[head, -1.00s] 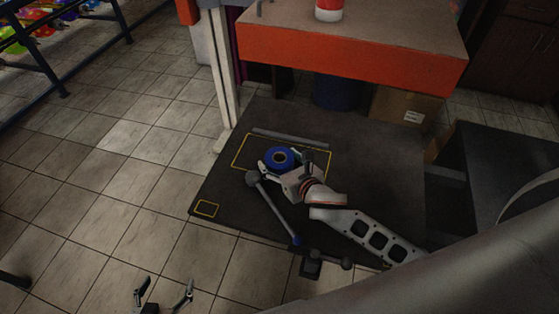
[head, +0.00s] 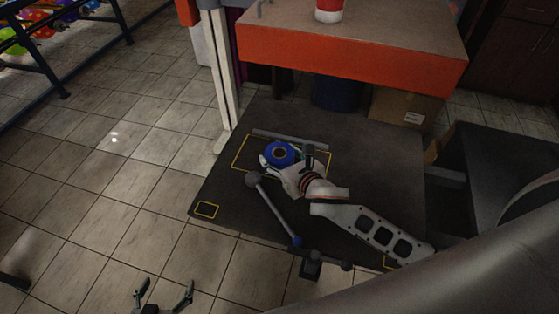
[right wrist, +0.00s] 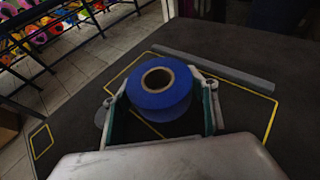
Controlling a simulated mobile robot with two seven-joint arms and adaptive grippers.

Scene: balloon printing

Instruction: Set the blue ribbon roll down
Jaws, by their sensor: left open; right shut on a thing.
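The blue ribbon roll (head: 279,153) has a brown core and lies with its hole facing up, over the large yellow-outlined area of the dark table (head: 375,150). My right gripper (head: 282,160) is shut on the roll. In the right wrist view the roll (right wrist: 160,93) sits between the two fingers (right wrist: 161,108). Whether its underside touches the table cannot be told. My left gripper (head: 163,296) is open and empty, low over the tiled floor at the bottom of the head view.
A grey bar (head: 290,138) lies behind the yellow outline. A rod with round ends (head: 272,208) lies in front of my right gripper. A small yellow square (head: 206,209) marks the left corner. An orange-edged shelf (head: 345,58) overhangs the back. The table's right part is bare.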

